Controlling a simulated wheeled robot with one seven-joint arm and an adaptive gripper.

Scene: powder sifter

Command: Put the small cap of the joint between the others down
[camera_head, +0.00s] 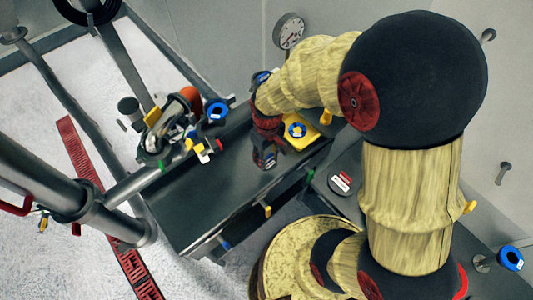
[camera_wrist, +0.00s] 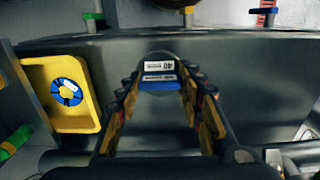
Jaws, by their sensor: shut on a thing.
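My gripper (camera_wrist: 160,84) is shut on a small dark grey cap (camera_wrist: 148,85) with a white label reading 40 and a blue label. The cap sits between the fingertips, above a dark grey surface (camera_wrist: 240,85). In the head view my gripper (camera_head: 265,160) points down over the grey bench tray, and the cap cannot be made out there. A yellow square tray (camera_wrist: 95,120) with a blue round piece (camera_wrist: 67,92) in it lies left of the gripper in the wrist view. The yellow tray (camera_head: 318,146) lies just right of the gripper in the head view.
A dark labelled disc (camera_head: 340,180) lies on the right-hand surface. A pipe joint with clamps (camera_head: 170,125) and a blue ring (camera_head: 217,112) stands to the left. Another blue ring (camera_head: 510,258) is at far right. The grey bench tray (camera_head: 205,195) is bare left of the gripper.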

